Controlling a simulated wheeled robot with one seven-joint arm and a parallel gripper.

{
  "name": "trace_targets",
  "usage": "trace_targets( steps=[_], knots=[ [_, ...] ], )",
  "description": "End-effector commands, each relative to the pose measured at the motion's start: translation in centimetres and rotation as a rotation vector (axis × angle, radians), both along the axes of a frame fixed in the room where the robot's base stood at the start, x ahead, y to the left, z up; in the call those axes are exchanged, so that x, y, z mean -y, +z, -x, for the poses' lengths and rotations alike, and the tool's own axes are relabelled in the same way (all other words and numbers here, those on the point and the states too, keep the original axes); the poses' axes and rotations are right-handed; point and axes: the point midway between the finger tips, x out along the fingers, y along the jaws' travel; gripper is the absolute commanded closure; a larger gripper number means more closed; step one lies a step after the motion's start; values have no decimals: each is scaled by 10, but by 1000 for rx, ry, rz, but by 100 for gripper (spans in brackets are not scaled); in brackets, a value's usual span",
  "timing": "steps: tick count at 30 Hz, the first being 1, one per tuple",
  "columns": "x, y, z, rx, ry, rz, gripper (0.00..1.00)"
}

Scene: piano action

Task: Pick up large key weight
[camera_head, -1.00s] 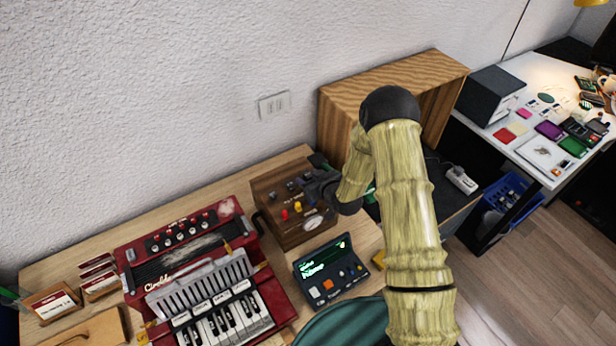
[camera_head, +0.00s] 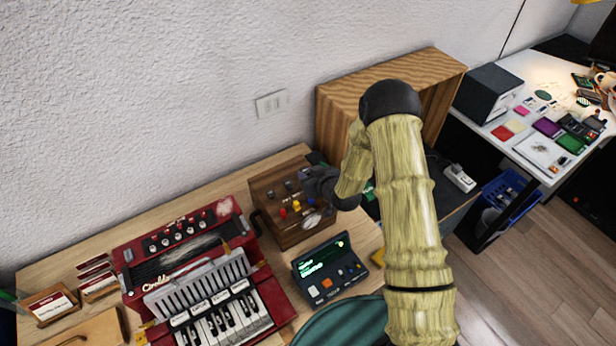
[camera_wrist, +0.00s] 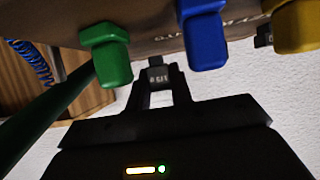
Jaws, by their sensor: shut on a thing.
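A small dark block with pale markings, apparently the large key weight (camera_wrist: 157,74), sits between the fingertips of my gripper (camera_wrist: 159,86) in the wrist view. The gripper is shut on it. The marking is too small to read surely. The weight is close to the wooden box with coloured knobs (camera_head: 264,205); I cannot tell whether it still touches the box. In the head view my dark gripper (camera_head: 312,184) is at the right side of this box, and its fingertips and the held weight are hard to make out.
Green (camera_wrist: 112,55), blue (camera_wrist: 205,35) and yellow (camera_wrist: 297,25) knobs are close to the fingers. A red accordion (camera_head: 178,245) stands left of the box, and a device with a lit screen (camera_head: 330,268) is in front. A larger wooden box (camera_head: 345,100) stands behind my arm.

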Motion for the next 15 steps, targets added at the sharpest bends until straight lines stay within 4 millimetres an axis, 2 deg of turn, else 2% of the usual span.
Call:
trace_targets(
  steps=[15],
  knots=[
    [0, 75, -1, 5, 0, -1, 100]
  ],
)
